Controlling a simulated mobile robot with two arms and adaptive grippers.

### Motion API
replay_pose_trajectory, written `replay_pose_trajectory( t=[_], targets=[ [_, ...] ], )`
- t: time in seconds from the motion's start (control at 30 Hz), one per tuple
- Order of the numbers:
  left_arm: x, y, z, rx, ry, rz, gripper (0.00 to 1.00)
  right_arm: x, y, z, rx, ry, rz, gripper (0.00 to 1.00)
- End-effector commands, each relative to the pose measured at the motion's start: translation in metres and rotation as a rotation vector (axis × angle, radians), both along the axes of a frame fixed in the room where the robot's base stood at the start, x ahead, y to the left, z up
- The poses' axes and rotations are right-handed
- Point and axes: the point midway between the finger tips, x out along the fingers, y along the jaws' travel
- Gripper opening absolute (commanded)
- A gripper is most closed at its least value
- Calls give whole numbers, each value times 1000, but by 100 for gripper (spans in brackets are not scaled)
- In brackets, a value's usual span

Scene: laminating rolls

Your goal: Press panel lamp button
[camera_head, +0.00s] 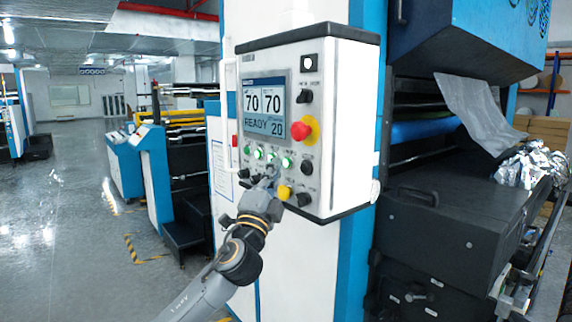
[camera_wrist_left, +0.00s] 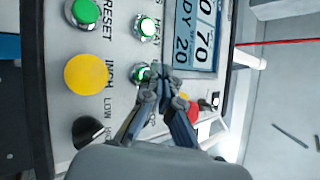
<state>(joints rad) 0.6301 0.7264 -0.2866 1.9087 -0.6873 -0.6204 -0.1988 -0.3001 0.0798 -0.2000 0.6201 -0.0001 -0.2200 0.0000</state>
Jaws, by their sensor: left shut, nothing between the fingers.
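The white control panel (camera_head: 340,120) carries a row of small lit green buttons below its display (camera_head: 265,105). My left gripper (camera_head: 271,170) is in front of the lower part of this row, with its fingers shut and empty. In the left wrist view the fingertips (camera_wrist_left: 166,82) overlap the edge of one lit green button (camera_wrist_left: 142,71); I cannot tell whether they touch it. Another lit green button (camera_wrist_left: 146,28), a green RESET button (camera_wrist_left: 84,11) and a yellow INCH button (camera_wrist_left: 86,75) are beside it. Which button is the lamp one is not legible. My right gripper is out of view.
A red emergency button (camera_head: 304,130) sticks out right of the display. Black knobs (camera_head: 304,199) sit on the panel's lower right. The laminating machine with a black drawer (camera_head: 460,220) stands to the right. Open floor (camera_head: 60,230) lies to the left.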

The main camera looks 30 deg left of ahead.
Motion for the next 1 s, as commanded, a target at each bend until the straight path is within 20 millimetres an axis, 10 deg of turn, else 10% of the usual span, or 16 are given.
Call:
replay_pose_trajectory(
  t=[1.0],
  targets=[
    [-48,20,0,-1,0,-1,0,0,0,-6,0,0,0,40]
  ],
)
